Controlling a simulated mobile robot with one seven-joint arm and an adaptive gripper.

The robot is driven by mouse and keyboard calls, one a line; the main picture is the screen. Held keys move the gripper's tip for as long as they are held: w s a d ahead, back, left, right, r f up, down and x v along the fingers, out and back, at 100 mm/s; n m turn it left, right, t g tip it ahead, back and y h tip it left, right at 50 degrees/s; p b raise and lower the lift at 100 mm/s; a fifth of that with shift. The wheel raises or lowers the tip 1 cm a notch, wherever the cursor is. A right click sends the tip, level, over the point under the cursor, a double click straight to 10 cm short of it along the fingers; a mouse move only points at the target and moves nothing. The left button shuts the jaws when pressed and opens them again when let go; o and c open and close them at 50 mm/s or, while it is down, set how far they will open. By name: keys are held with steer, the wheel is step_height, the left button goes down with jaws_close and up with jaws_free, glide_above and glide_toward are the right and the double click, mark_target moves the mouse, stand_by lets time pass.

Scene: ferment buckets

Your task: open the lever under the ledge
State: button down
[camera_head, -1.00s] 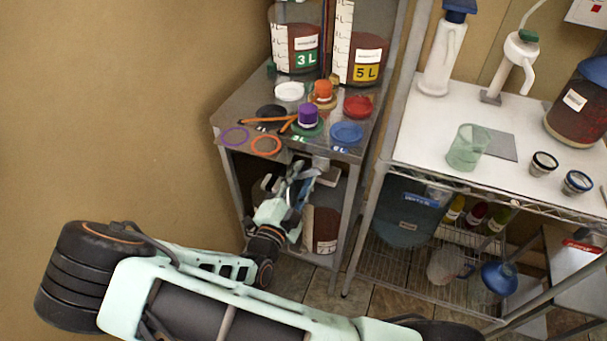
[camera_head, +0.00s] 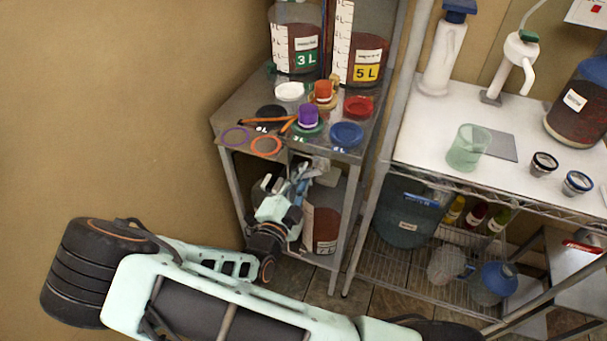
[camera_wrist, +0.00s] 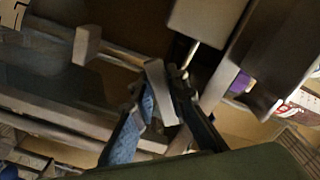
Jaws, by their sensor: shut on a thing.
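A grey lever (camera_wrist: 160,92) shows in the wrist view as a short flat bar between my fingertips. My gripper (camera_wrist: 160,88) is shut on it, with a blue-faced finger on the left and a dark finger on the right. In the head view my gripper (camera_head: 303,172) is under the front edge of the steel table top (camera_head: 222,122), which forms the ledge. The lever is too small and too covered by my gripper to make out in the head view.
Lids and rings, including a blue lid (camera_head: 347,134), lie on the table top above my gripper. A large jar (camera_head: 325,225) of dark liquid stands below, close beside my arm. Steel legs flank the opening. A wire rack (camera_head: 425,272) stands to the right.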

steer(key=shift+d+p, duration=0.1)
steer(key=shift+p, duration=0.3)
steer(key=n+p, duration=0.2)
steer(key=shift+s+d+f+n+p, duration=0.1)
steer(key=shift+d+f+n+p, duration=0.1)
steer(key=shift+d+n+p, duration=0.1)
steer(key=shift+s+d+f+n+p, duration=0.1)
steer(key=shift+d+f+n+p, duration=0.2)
steer(key=shift+n, duration=0.35)
steer(key=shift+s+d+f+n+p, duration=0.15)
steer(key=shift+n+p, duration=0.2)
steer(key=shift+n, duration=0.35)
steer(key=shift+d+f+n+p, duration=0.1)
steer(key=shift+d+n+p, duration=0.2)
steer(key=shift+n, duration=0.35)
steer(key=c, duration=1.9)
jaws_free()
steer(key=shift+a, duration=0.1)
steer(key=v, duration=1.2)
